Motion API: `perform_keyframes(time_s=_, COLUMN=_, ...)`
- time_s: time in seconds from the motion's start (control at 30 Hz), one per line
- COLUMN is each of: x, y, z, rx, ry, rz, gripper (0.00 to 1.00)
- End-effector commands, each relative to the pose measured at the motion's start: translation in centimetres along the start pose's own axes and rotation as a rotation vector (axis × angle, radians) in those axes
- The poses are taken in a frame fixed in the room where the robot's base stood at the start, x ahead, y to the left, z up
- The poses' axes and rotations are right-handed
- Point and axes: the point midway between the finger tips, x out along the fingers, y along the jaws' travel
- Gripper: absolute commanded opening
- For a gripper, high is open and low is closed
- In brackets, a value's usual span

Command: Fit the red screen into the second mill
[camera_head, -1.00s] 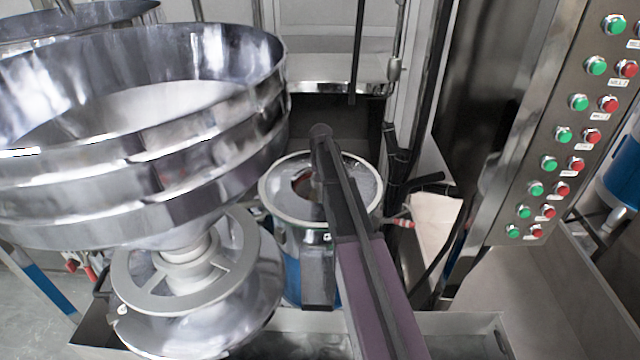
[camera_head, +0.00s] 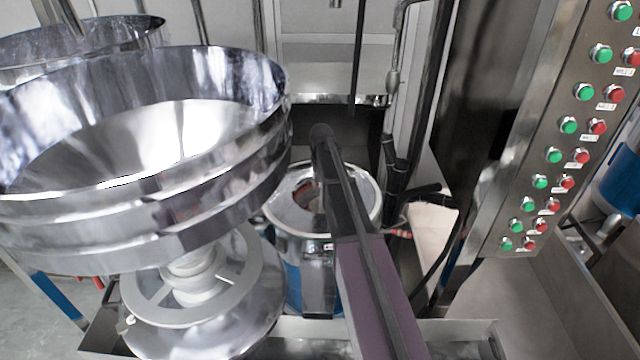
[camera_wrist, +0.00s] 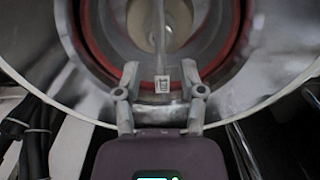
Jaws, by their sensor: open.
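The mill (camera_head: 275,213) is a round, steel-rimmed drum with a blue lower body, under my arm in the head view. In the wrist view its pale rim (camera_wrist: 60,110) curves around the opening. The red screen (camera_wrist: 236,62) shows there as a red ring inside the opening; a bit of red (camera_head: 302,191) also shows in the head view. My gripper (camera_wrist: 160,74) is open at the near side of the ring, a finger on each side of a thin grey bar (camera_wrist: 160,45) with a small label. I cannot tell whether the fingers touch anything. My arm hides the gripper in the head view.
A large steel hopper (camera_head: 200,210) on a round base (camera_head: 245,300) stands close on the left. A panel of green and red buttons (camera_head: 540,182) stands on the right. Dark hoses (camera_head: 395,175) run just right of the mill. A steel trough edge lies in front.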

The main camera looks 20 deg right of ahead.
Motion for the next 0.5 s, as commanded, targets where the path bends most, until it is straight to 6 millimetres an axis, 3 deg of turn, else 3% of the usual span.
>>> perform_keyframes(time_s=0.5, x=-4.8, y=0.0, z=0.0, rx=0.0, ry=0.0, rz=0.0, gripper=0.52)
